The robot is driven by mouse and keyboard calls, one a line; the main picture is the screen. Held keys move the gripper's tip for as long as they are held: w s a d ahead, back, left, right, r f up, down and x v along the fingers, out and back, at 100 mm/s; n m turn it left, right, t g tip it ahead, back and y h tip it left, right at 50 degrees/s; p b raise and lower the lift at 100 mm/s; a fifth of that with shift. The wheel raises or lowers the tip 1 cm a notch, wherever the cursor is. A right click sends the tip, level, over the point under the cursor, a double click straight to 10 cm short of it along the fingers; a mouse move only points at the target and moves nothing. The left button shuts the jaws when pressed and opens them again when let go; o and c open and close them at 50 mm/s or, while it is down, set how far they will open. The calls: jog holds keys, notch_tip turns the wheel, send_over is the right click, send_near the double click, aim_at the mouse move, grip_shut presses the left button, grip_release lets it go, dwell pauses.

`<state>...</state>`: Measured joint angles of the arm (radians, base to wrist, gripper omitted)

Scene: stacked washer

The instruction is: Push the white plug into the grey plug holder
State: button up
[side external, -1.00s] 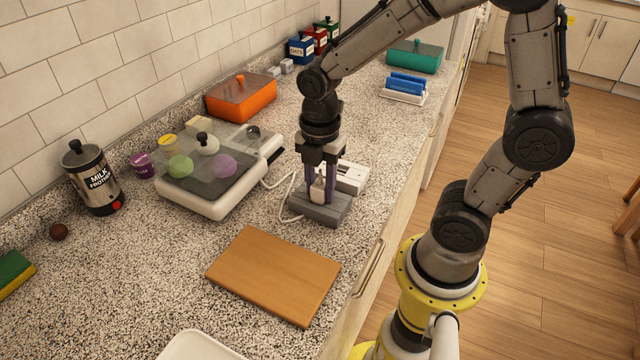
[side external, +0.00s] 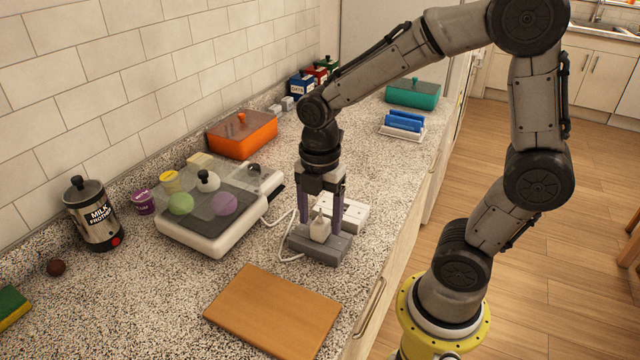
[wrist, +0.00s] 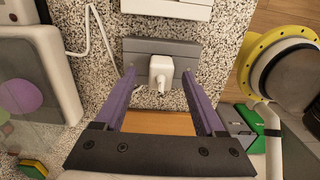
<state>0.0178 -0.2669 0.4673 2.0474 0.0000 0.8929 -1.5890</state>
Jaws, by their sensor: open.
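The white plug (side external: 319,231) stands upright on the grey plug holder (side external: 334,250) on the counter. In the wrist view the plug (wrist: 161,67) sits near the middle of the grey holder (wrist: 136,49). How deep its lower end sits is hidden. My gripper (side external: 322,223) is open and points down, its purple fingers on either side of the plug. In the wrist view my gripper (wrist: 160,73) shows clear gaps between both fingers and the plug.
A white socket block (side external: 354,213) stands just behind the holder, and a white cable (side external: 277,224) runs beside it. A wooden board (side external: 272,309) lies in front. A white appliance (side external: 205,220) with a glass lid stands to the left.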

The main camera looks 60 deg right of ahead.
notch_tip(320, 180, up, 12)
jog(key=f, duration=0.1)
jog(key=s+f+m+t, duration=0.1)
jog(key=s+m+t, duration=0.4)
jog(key=m, duration=1.3)
jog(key=s, duration=0.4)
jog(key=shift+s+a+t, duration=0.25)
jog(key=shift+s+t, duration=0.05)
jog(key=shift+s, duration=0.05)
